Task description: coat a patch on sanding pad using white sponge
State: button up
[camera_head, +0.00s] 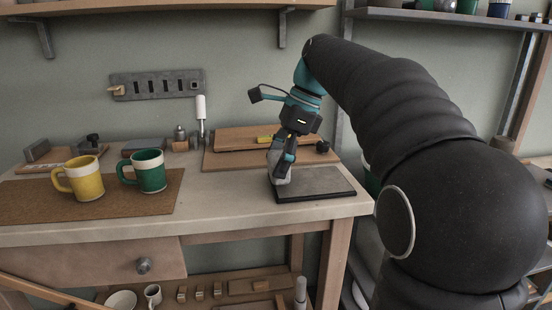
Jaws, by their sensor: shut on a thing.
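The sanding pad (325,185) is a dark grey flat slab near the right front corner of the workbench. My gripper (280,165) points down over the pad's left part. It is shut on the white sponge (273,163), a pale piece partly hidden by the fingers. The sponge is at the pad's left back edge, low over it or touching it; I cannot tell which. The right part of the pad is bare, and no coated patch can be made out at this size.
A yellow mug (86,183) and a green mug (149,171) stand on a brown mat (30,203) at the left. A wooden board (225,158) with small items lies behind my gripper. A tool rack (155,85) hangs on the wall. The bench (225,204) is clear between mat and pad.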

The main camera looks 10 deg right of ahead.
jog(key=shift+f, duration=0.55)
dwell(0.5)
jog(key=shift+s+f+b, duration=0.15)
jog(key=shift+s+b, duration=0.4)
jog(key=shift+s, duration=0.45)
jog(key=shift+f+p, duration=0.1)
jog(key=shift+p, duration=0.35)
jog(key=shift+r+p, duration=0.25)
jog(key=shift+p, duration=0.1)
dwell(1.3)
jog(key=shift+w+f, duration=0.1)
jog(key=shift+w, duration=1.95)
